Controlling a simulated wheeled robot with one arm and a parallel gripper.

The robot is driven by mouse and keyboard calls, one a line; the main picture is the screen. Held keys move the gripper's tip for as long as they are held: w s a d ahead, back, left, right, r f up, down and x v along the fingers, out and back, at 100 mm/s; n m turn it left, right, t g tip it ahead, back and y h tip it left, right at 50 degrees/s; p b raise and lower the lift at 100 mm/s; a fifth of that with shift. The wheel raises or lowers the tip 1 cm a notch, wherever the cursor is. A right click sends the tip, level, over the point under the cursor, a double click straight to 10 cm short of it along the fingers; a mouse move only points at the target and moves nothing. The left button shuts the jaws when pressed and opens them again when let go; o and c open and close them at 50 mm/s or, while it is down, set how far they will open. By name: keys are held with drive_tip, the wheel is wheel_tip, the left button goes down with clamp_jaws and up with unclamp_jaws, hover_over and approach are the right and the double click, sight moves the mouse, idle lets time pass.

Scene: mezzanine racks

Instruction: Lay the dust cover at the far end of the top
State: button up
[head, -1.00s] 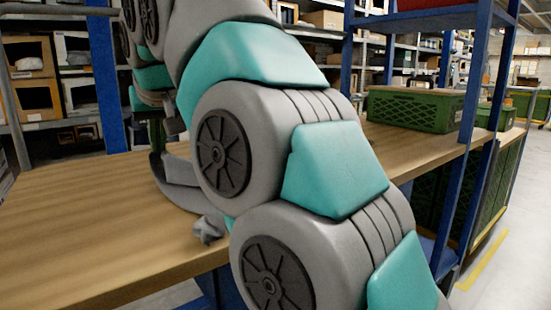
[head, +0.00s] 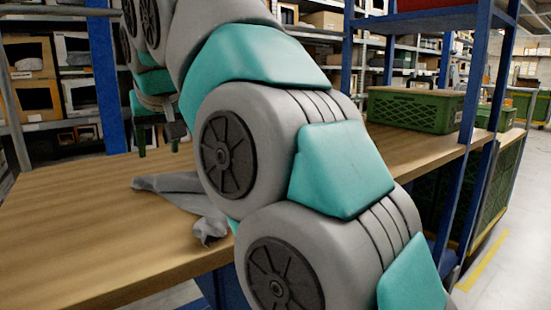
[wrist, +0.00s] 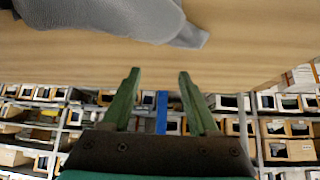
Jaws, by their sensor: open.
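The dust cover, a crumpled grey cloth (head: 172,184), lies on the wooden top (head: 70,215), partly hidden behind my arm in the head view. One bunched end of it is near the front edge of the top. In the wrist view the grey cloth (wrist: 105,18) shows at the upper left, with a narrow corner pointing right. My gripper (head: 158,145) is above the top, beyond the cloth. Its two green fingers (wrist: 155,85) are apart with nothing between them, and the cloth is clear of them.
Racks with boxes (head: 50,75) stand behind the top. The left part of the top is bare.

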drive_tip(key=shift+o, duration=1.1)
drive_tip(key=v, duration=0.7)
drive_tip(key=shift+s+r, duration=0.25)
drive_tip(key=shift+r, duration=0.05)
drive_tip(key=shift+d, duration=0.1)
